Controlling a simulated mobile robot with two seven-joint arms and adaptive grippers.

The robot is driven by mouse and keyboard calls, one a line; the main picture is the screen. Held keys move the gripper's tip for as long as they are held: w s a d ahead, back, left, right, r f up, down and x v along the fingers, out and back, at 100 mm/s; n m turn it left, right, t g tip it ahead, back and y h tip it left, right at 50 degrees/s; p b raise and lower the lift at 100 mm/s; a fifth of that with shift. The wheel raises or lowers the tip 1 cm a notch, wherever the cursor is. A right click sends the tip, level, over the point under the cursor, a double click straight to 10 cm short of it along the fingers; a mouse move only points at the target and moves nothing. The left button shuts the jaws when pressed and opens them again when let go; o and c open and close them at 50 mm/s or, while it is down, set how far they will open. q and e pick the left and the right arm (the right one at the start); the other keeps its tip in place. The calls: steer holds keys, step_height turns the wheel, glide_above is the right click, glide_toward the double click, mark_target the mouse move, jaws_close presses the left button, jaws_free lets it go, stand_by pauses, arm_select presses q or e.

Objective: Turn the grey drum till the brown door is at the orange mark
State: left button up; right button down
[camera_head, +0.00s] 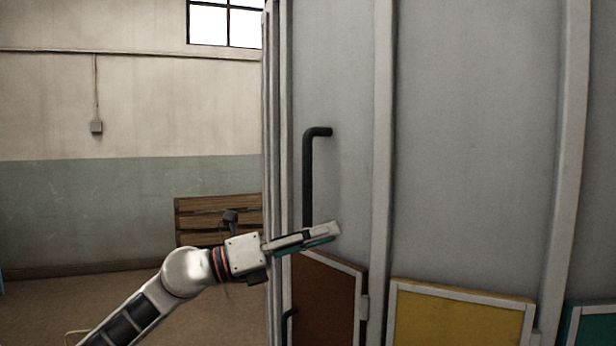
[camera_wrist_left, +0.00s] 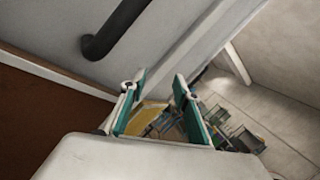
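The grey drum (camera_head: 470,130) fills the right half of the head view, with pale vertical ribs. A black upright handle (camera_head: 308,175) stands out from it. The brown door (camera_head: 325,300) is low on the drum below the handle, partly cut off by the frame; brown also shows in the left wrist view (camera_wrist_left: 40,125). My left gripper (camera_head: 328,233) is in front of the drum at the handle's lower end, hiding that end. In the wrist view its fingers (camera_wrist_left: 160,100) are apart with nothing held; the handle (camera_wrist_left: 125,28) lies outside them. No orange mark is visible. My right gripper is out of view.
A yellow door (camera_head: 460,318) and a teal door (camera_head: 592,325) sit right of the brown one. A slatted wooden object (camera_head: 215,210) stands by the wall behind my left arm. Open floor lies left of the drum. The wrist view shows blurred objects (camera_wrist_left: 235,130) on the floor.

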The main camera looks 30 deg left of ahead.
arm_select(q)
steer(key=a+r+m+t+y, duration=0.25)
steer(key=a+r+y, duration=0.35)
steer(key=a+r, duration=0.45)
steer(key=p+x, duration=0.1)
steer(key=x, duration=0.7)
steer(key=shift+s+d+r+m+g+p, duration=0.15)
steer(key=shift+d+m+g+p, duration=0.05)
steer(key=shift+m+g+p, duration=0.15)
jaws_close()
